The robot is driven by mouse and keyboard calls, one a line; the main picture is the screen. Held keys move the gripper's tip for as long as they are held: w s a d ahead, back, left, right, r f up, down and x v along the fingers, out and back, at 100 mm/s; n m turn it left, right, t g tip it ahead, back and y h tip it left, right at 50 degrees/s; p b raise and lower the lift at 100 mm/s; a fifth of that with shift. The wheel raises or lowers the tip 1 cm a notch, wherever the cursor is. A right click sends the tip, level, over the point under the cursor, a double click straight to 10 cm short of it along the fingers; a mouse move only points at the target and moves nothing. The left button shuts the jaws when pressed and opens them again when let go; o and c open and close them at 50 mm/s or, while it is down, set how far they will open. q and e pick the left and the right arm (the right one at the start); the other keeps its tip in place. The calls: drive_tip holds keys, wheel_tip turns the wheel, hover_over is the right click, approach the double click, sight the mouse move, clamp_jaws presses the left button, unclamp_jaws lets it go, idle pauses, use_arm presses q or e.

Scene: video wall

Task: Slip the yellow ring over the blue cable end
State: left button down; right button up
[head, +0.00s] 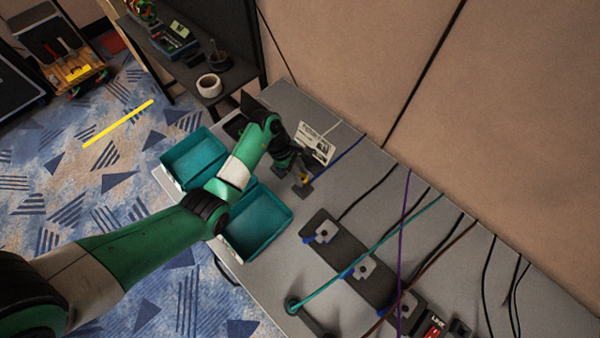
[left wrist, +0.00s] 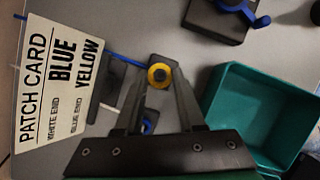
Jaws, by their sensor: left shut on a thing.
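The yellow ring (left wrist: 159,75) shows in the left wrist view between the fingertips of my left gripper (left wrist: 158,84), which is shut on it. A dark centre shows inside the ring. A small yellow spot also shows at my left gripper (head: 302,182) in the head view. In the head view the blue cable (head: 350,148) runs to the grey table's back edge. My right gripper is not in view.
A patch card (left wrist: 58,75) stands close beside my left gripper. Two teal bins (head: 262,222) lie along the table's front edge. A dark rail with clamps (head: 343,262) and several cables fill the right. Bare grey table (head: 330,195) lies between gripper and rail.

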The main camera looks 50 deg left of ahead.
use_arm(q)
drive_tip(key=shift+f+b, duration=0.35)
drive_tip(key=shift+f, duration=0.4)
drive_tip(key=shift+f, duration=0.1)
drive_tip(key=shift+f+b, duration=0.4)
drive_tip(key=shift+f, duration=0.2)
drive_tip(key=shift+c, duration=2.2)
unclamp_jaws()
drive_tip(key=p+v, duration=0.4)
drive_tip(key=v, duration=0.7)
drive_tip(key=shift+a+r, duration=0.15)
drive_tip(key=shift+r, duration=0.15)
